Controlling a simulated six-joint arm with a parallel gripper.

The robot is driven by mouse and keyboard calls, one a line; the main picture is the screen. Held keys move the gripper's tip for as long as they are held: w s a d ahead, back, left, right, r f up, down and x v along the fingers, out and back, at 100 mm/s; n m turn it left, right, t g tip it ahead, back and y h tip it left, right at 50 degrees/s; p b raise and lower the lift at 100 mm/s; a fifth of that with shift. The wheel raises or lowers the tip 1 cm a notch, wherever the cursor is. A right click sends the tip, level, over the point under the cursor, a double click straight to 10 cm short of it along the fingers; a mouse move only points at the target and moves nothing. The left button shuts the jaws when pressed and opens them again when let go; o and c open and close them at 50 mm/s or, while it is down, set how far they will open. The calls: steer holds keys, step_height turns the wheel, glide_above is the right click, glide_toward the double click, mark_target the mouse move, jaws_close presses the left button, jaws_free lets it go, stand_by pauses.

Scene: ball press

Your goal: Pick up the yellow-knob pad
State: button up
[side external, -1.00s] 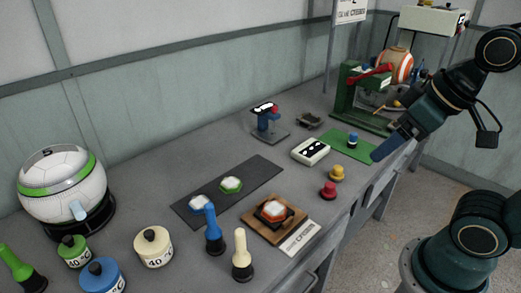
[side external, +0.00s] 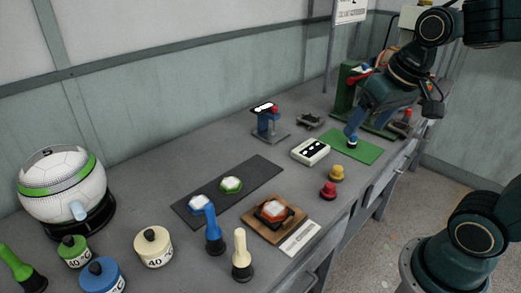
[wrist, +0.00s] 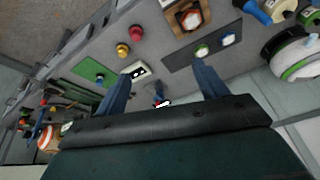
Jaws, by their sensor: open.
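The yellow-knob pad (side external: 336,173) stands upright on the grey bench near its front edge, just behind the red-knob pad (side external: 328,190) as the side view sees them. In the wrist view the yellow-knob pad (wrist: 123,50) lies beyond the left fingertip, beside the red-knob pad (wrist: 136,33). My gripper (side external: 376,127) is open and empty. In the side view it appears over the green mat area, apart from the yellow pad. In the wrist view its two blue fingers (wrist: 160,84) are spread wide. One finger partly covers the blue-knob piece (side external: 352,143) in the side view.
A white box with black dots (side external: 310,151) stands left of the yellow pad. The green mat (side external: 358,153) and green press (side external: 347,92) are behind. A wooden board with an orange hexagon (side external: 250,222) lies nearer the camera. Bare bench surrounds the yellow pad.

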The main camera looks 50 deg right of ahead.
steer(key=w+d+f+m+g, duration=0.2)
steer(key=w+d+f+m, duration=0.4)
steer(key=w+d, duration=0.3)
steer(key=m+g, duration=0.2)
steer(key=m, duration=0.3)
glide_toward(338, 167)
steer(key=shift+m+y, duration=0.3)
steer(key=shift+d+f, duration=0.15)
steer(key=shift+f, duration=1.35)
steer(key=shift+d+f, duration=0.15)
steer(key=shift+f, duration=1.35)
steer(key=shift+f, duration=0.1)
steer(key=shift+w+f, duration=0.1)
steer(key=shift+f, duration=2.4)
steer(key=c, duration=1.1)
steer(key=shift+r, duration=0.15)
